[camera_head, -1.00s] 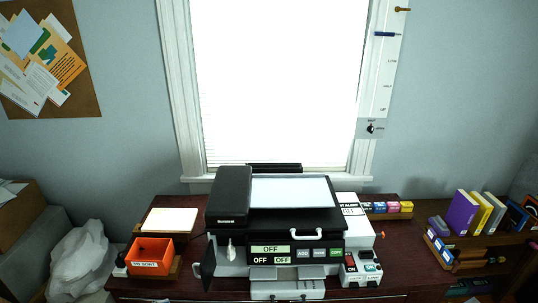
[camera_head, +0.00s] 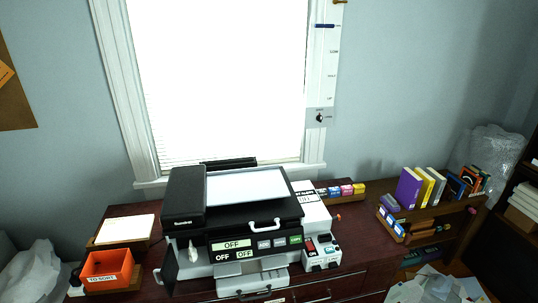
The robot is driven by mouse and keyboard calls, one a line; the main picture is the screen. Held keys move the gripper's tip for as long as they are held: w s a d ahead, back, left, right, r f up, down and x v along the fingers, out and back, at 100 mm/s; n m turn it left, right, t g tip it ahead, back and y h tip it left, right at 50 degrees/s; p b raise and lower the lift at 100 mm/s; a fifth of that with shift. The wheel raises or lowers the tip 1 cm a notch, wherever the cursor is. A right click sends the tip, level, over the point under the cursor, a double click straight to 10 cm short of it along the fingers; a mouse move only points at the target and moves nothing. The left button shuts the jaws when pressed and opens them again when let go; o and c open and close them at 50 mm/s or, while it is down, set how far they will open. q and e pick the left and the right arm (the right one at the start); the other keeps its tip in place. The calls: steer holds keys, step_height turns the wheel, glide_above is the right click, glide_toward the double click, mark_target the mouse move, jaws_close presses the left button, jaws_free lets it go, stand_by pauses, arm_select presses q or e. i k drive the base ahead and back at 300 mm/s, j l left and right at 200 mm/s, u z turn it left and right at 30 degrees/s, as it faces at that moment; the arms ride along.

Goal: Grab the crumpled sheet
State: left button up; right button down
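A small white, crumpled-looking piece (camera_head: 193,252) shows at the front left of the black and white printer (camera_head: 240,222), beside an open black side flap (camera_head: 168,266). It is too small to tell for sure whether it is the crumpled sheet. Loose pale papers (camera_head: 440,288) lie in a heap at the lower right, below the desk top, partly cut off by the picture's edge. Neither of my grippers is in view.
The printer stands on a dark red desk (camera_head: 345,262) under a bright window. An orange TO SORT tray (camera_head: 108,268) and a white paper stack (camera_head: 125,228) are left of it. Ink cartridges (camera_head: 340,190) and a book rack (camera_head: 425,188) are on the right.

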mark_target(193, 251)
steer(key=i+j+z, duration=0.15)
steer(key=j, duration=0.45)
steer(key=i+j+z, duration=0.15)
steer(key=j, duration=0.5)
steer(key=i+j+z, duration=0.15)
steer(key=j, duration=0.5)
steer(key=j+z, duration=0.1)
steer(key=j, duration=0.55)
